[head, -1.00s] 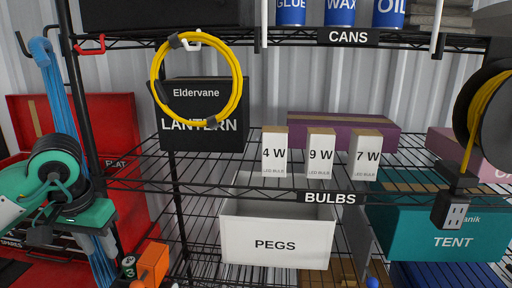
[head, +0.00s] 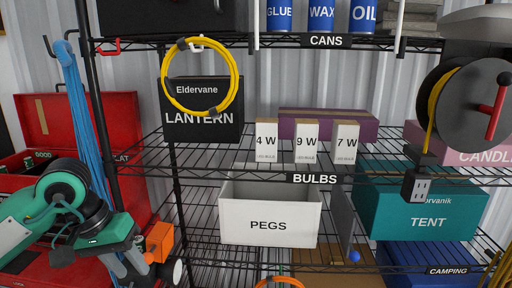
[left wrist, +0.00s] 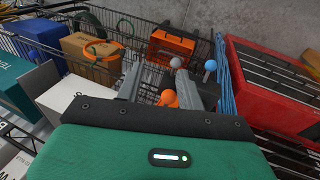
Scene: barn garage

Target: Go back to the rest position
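My left gripper (head: 130,272) is in the lower left of the head view, in front of the red toolbox and beside the shelf rack. It also shows in the left wrist view (left wrist: 158,82), with its two grey fingers apart and nothing visible between the tips. Small grey, blue and orange round-ended things lie beyond the fingers. My right gripper is not in view.
The wire shelf rack (head: 290,174) fills the middle, with a white PEGS bin (head: 268,226), bulb boxes and a teal TENT box (head: 415,208). A cable reel (head: 465,105) hangs at right. The red toolbox (head: 85,125) stands at left.

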